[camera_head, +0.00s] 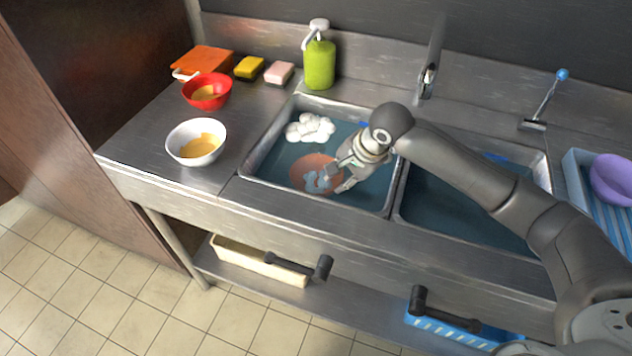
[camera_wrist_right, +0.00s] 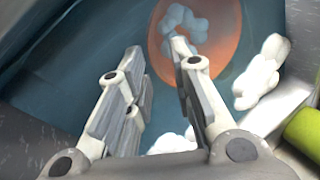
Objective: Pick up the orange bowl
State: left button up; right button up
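The orange bowl (camera_head: 303,166) sits in the left sink basin, in bluish water, with white foam over part of it. In the right wrist view the bowl (camera_wrist_right: 229,48) shows at the upper middle, beyond my fingers. My right gripper (camera_head: 337,185) reaches down into the basin at the bowl's right side. Its two fingers (camera_wrist_right: 157,55) are apart with nothing seen between them but water. One fingertip overlaps the bowl's edge in the picture; I cannot tell whether it touches. My left gripper is not in view.
White foam (camera_head: 309,128) floats behind the bowl. The left basin's rim (camera_head: 262,152) and the divider surround it closely. A white bowl (camera_head: 184,152) and a red bowl (camera_head: 221,97) stand on the left counter. A green soap bottle (camera_head: 319,66) stands behind the basin.

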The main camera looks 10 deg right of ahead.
aim_at(330, 189)
jog(key=x, duration=0.8)
jog(key=shift+s, duration=0.1)
jog(key=shift+s, duration=0.1)
grip_shut()
